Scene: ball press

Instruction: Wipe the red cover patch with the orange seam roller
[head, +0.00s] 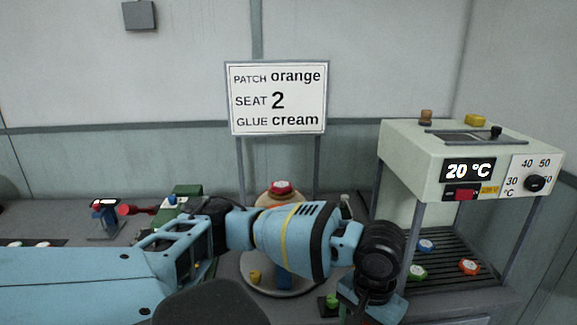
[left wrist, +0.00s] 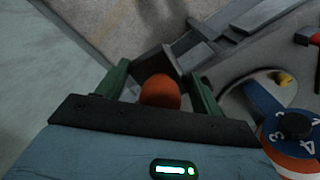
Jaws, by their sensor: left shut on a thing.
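A red patch (head: 282,187) tops a tan rounded body behind my left arm; its lower part is hidden by the arm. My left arm reaches across from the left, and its wrist is turned down at the right of the round plate. In the left wrist view my left gripper (left wrist: 160,76) has its green fingers on both sides of an orange rounded thing, taken as the orange seam roller (left wrist: 160,93). It is shut on it. In the head view the roller is hidden. My right gripper is not in view.
A sign (head: 278,98) reads patch orange, seat 2, glue cream. A heater (head: 410,165) showing 20 °C stands at the right over a slatted rack (head: 455,285) with several coloured discs. A red-handled tool (head: 135,209) lies at the left. A blue numbered dial (left wrist: 274,138) shows at lower right.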

